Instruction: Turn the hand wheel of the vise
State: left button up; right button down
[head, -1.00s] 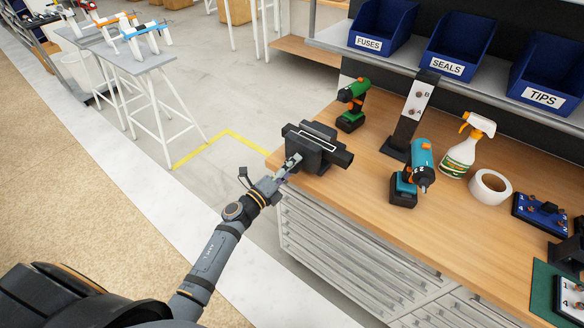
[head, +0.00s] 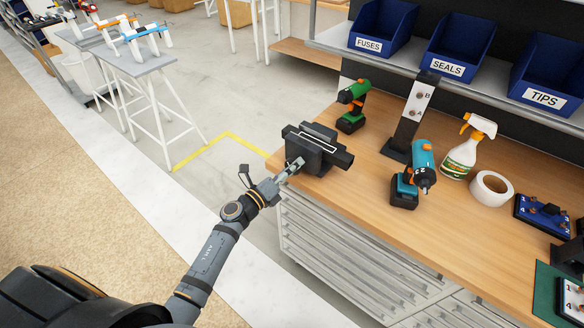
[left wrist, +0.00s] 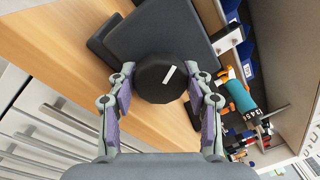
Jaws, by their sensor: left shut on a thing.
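The dark vise (head: 322,152) stands at the left front corner of the wooden bench, and its grey body also fills the top of the left wrist view (left wrist: 165,35). Its hand wheel (left wrist: 155,90) is a black round knob with a white mark that points up and slightly right in the left wrist view. My left gripper (head: 294,166) is at the vise's front. In the left wrist view its two fingers (left wrist: 162,82) are shut on the wheel, one on each side. The wheel is mostly hidden in the head view. My right gripper is out of view.
On the bench (head: 345,200) stand a green drill (head: 352,105), a dark post (head: 405,135), a teal drill (head: 412,175), a spray bottle (head: 468,148) and a tape roll (head: 491,188). Blue bins (head: 458,45) sit on the shelf above.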

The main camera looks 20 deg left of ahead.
pick_arm(q)
jog(key=shift+s+f, duration=0.15)
jog(key=shift+f, duration=0.2)
jog(key=o, duration=0.8)
jog(key=shift+o, duration=1.4)
jog(key=shift+r, duration=0.1)
jog(key=shift+o, duration=0.3)
jog(key=shift+r, duration=0.15)
jog(key=v, duration=1.2)
jog(key=shift+a, duration=0.1)
